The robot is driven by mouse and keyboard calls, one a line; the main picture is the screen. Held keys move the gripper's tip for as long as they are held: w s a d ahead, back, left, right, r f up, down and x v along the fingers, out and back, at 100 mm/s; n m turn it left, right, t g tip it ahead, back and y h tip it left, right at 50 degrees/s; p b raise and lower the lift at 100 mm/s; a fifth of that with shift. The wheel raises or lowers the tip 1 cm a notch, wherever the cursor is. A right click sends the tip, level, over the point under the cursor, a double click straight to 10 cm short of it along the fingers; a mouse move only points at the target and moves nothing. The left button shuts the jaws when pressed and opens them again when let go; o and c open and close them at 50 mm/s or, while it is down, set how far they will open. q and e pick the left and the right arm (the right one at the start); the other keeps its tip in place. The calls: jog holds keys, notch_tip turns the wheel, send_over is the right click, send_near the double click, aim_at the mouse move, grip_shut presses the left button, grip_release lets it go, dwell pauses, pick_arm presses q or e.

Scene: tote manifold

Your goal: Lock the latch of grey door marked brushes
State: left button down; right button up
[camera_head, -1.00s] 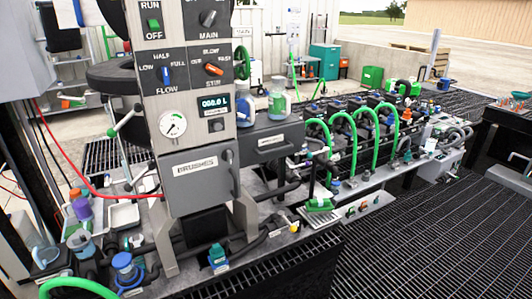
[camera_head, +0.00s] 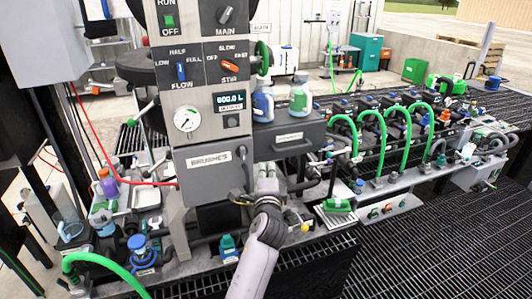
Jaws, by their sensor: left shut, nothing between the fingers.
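The grey door marked BRUSHES (camera_head: 205,172) is on the lower front of the grey control column and looks closed. Its latch (camera_head: 243,154) is a small dark handle at the door's upper right edge, and it looks roughly upright. Whether it is locked cannot be told. My left gripper (camera_head: 243,197) is at the door's lower right, below the latch and apart from it in the picture. It is shut and empty; its fingers are small and hard to make out. The left arm hides part of the bench below. My right gripper is not in view.
A red hose (camera_head: 95,135) runs to the door's left. Green hoses (camera_head: 372,140) arch over the bench at right.

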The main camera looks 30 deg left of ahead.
aim_at(243, 153)
pick_arm(q)
jog(key=shift+a, duration=0.15)
jog(key=w+a+p, duration=0.4)
jog(key=w+a, duration=0.1)
jog(key=a, duration=0.2)
jog(key=shift+w+a, duration=0.2)
jog(key=shift+a, duration=0.05)
dwell(0.4)
jog(key=shift+w+f, duration=0.1)
jog(key=shift+a, duration=0.1)
